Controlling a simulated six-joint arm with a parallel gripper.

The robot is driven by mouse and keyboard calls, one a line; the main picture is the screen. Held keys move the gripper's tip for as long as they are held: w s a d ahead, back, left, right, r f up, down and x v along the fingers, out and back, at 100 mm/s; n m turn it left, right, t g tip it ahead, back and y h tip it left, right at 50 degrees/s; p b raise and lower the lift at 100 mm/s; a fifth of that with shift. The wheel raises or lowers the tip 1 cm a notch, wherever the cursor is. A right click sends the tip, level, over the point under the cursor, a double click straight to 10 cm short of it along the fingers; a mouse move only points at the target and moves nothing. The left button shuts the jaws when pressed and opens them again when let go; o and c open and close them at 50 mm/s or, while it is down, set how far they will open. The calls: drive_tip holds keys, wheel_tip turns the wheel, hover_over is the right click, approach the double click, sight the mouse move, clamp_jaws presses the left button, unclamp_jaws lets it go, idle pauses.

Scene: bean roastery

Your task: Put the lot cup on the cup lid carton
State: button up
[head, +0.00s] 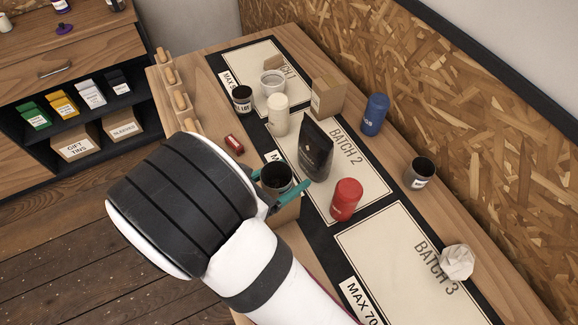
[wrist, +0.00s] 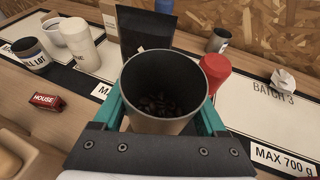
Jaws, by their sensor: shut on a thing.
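My gripper (head: 283,196) is shut on a dark-lined cup (head: 276,178) with dark beans inside. In the wrist view the held cup (wrist: 160,83) is upright between teal fingers; no label shows on it. A tan patch (head: 287,214) shows just below it in the head view; I cannot tell whether it is a carton or touches the cup. Another dark cup (head: 242,99), its label reading "LOT", stands at the far left of the bench and in the wrist view (wrist: 31,57). A cardboard carton (head: 326,98) stands farther back; its print is unreadable.
A black pouch (head: 315,148) and red canister (head: 346,199) stand close to the held cup. Batch 3's mat is mostly clear.

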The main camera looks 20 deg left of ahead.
drive_tip(key=o, duration=1.4)
drive_tip(key=shift+f, duration=0.1)
drive_tip(key=shift+r, duration=0.2)
drive_tip(key=v, duration=1.2)
drive_tip(key=shift+f, duration=0.15)
